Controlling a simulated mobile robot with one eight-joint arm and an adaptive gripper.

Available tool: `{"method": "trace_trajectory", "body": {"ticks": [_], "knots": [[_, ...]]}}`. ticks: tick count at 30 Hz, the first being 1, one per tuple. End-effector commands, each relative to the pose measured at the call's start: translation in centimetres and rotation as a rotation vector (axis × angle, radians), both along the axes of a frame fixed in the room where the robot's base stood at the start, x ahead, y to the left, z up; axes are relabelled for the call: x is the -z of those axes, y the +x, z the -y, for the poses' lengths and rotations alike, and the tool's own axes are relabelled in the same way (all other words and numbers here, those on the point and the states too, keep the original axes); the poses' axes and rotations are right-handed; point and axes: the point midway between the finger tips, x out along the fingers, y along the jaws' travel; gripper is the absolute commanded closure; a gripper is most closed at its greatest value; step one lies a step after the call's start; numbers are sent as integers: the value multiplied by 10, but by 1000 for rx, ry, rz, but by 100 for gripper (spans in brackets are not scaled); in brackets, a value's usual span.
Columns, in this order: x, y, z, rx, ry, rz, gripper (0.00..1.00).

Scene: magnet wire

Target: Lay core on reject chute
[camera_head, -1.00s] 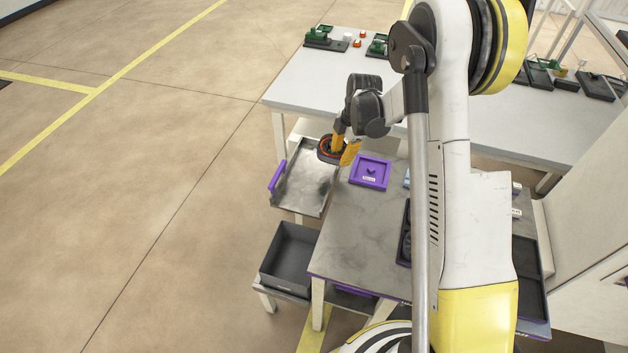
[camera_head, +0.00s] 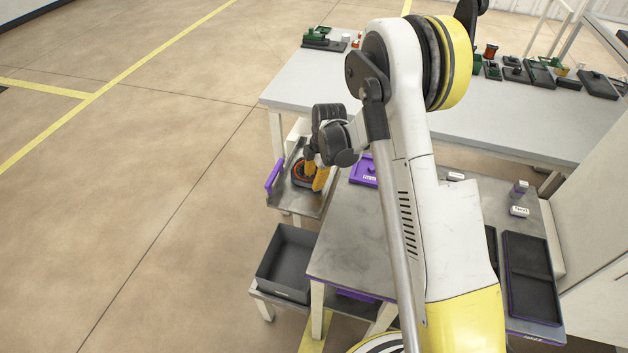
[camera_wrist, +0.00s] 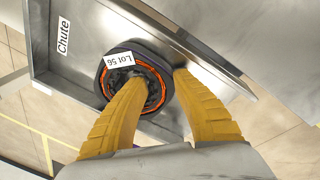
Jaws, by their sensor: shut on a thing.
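The core is a dark ring with an orange inner band and a white "Lot 56" label; it shows in the wrist view (camera_wrist: 158,66) and in the head view (camera_head: 299,172). My gripper (camera_head: 315,178), with yellow fingers, is shut on the core's ring, one finger inside and one outside. The fingers also show in the wrist view (camera_wrist: 155,85). The reject chute, a grey metal tray labelled "Chute" (camera_wrist: 75,65), lies beneath the core; in the head view its tray (camera_head: 290,196) has a purple handle. I cannot tell whether the core touches the tray.
A purple square fixture (camera_head: 362,172) sits on the grey worktable (camera_head: 345,240), right of the chute. A dark open bin (camera_head: 287,262) stands below and in front of the chute. A white bench (camera_head: 300,85) lies behind. The floor to the left is clear.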

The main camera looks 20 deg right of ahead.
Motion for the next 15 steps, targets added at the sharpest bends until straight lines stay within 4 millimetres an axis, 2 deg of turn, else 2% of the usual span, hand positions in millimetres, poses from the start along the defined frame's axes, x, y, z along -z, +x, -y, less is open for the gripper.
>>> {"method": "trace_trajectory", "body": {"ticks": [6, 7, 9, 15], "knots": [[1, 0, 0, 0, 0, 0, 100], [2, 0, 0, 0, 0, 0, 64], [1, 0, 0, 0, 0, 0, 46], [1, 0, 0, 0, 0, 0, 46]]}}
